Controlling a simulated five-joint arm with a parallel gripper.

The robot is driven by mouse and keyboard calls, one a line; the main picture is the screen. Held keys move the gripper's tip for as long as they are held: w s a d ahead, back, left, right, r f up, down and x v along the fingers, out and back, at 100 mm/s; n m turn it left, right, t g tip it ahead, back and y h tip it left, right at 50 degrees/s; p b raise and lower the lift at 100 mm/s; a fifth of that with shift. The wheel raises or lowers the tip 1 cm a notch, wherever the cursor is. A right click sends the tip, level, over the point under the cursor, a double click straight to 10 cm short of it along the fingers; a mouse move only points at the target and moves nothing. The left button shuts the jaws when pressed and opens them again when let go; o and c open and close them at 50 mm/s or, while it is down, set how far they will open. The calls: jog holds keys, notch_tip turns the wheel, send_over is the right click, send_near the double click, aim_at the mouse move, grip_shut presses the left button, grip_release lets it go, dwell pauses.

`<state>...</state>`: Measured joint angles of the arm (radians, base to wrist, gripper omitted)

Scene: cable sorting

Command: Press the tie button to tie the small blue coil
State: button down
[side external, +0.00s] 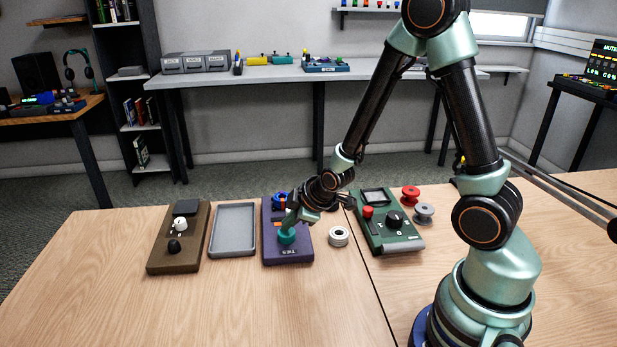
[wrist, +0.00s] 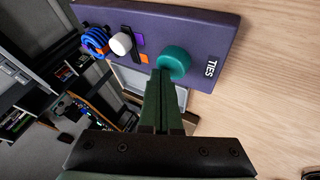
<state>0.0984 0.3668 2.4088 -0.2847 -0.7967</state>
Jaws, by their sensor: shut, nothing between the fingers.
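The purple tie station (side external: 287,257), labelled TIES, lies on the wooden table, and its top fills the upper part of the wrist view (wrist: 200,22). The teal tie button (side external: 286,238) is a round knob near the label; it also shows in the wrist view (wrist: 176,60). I cannot tell whether the button is pushed down.
A grey tray (side external: 233,205) and a brown box with knobs (side external: 160,258) stand left of the station. The table's front is clear.

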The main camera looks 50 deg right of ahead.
aim_at(290, 232)
jog(key=shift+f, duration=0.15)
dwell(0.4)
jog(key=shift+r, duration=1.2)
jog(key=shift+r, duration=0.1)
jog(key=shift+r, duration=2.4)
